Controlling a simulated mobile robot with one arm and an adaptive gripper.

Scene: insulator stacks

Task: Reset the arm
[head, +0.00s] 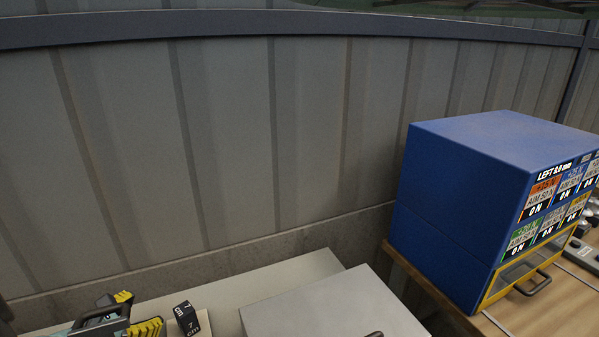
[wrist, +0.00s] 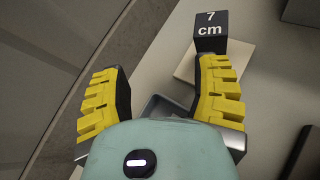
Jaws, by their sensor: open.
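My gripper (head: 137,312) is at the lower left of the head view, with yellow ribbed finger pads. In the wrist view my gripper (wrist: 164,75) has its two fingers spread apart with nothing held between them. It is beside a small black block marked "7 cm" (head: 186,318), which also shows at the top of the wrist view (wrist: 211,32). That block stands on a beige plate (wrist: 240,50), just beyond the right finger in the wrist view. Most of my arm is outside the head view.
A pale flat surface (head: 235,292) holds a grey box-like slab (head: 335,308) right of the gripper. A blue cabinet (head: 450,200) with labelled panels and a drawer handle stands on a wooden table (head: 555,310) at right. A grey panelled wall (head: 230,130) closes off the back.

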